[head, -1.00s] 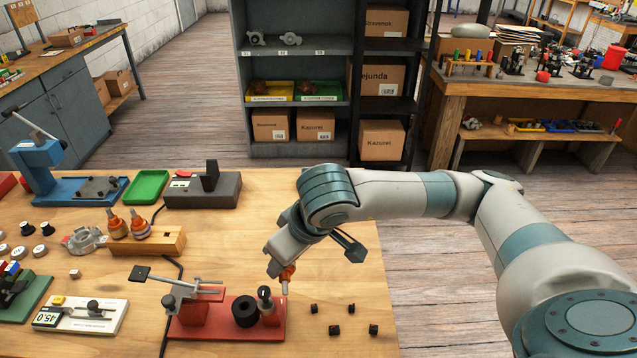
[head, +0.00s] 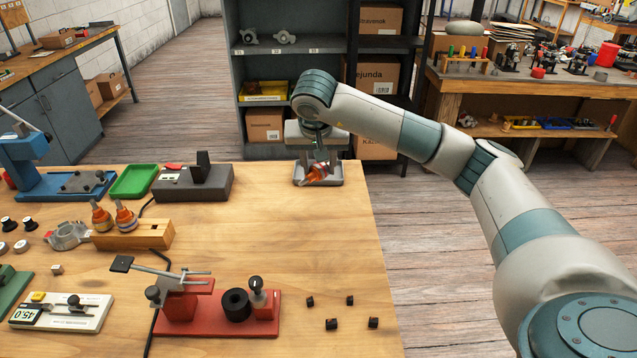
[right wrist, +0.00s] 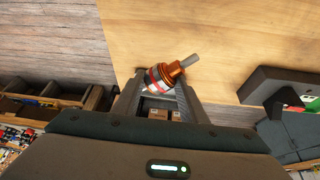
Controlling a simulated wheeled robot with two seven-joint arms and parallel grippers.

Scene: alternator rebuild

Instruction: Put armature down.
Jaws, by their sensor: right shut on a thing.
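The armature (head: 315,175), with an orange-copper body and a metal shaft, is held in my right gripper (head: 320,160). It is tilted, over a small grey tray (head: 338,182) at the back right edge of the workbench. I cannot tell whether it touches the tray. In the right wrist view the armature (right wrist: 160,78) lies slanted between the two fingertips (right wrist: 158,92), its bare shaft pointing up and right. My left gripper is out of view.
Two similar armatures stand in a wooden block (head: 150,238) at left. A red fixture (head: 205,322) and several small dark blocks (head: 331,324) lie at the front. A black-grey device (head: 205,187) and a green tray (head: 134,181) stand left of the grey tray. The bench middle is clear.

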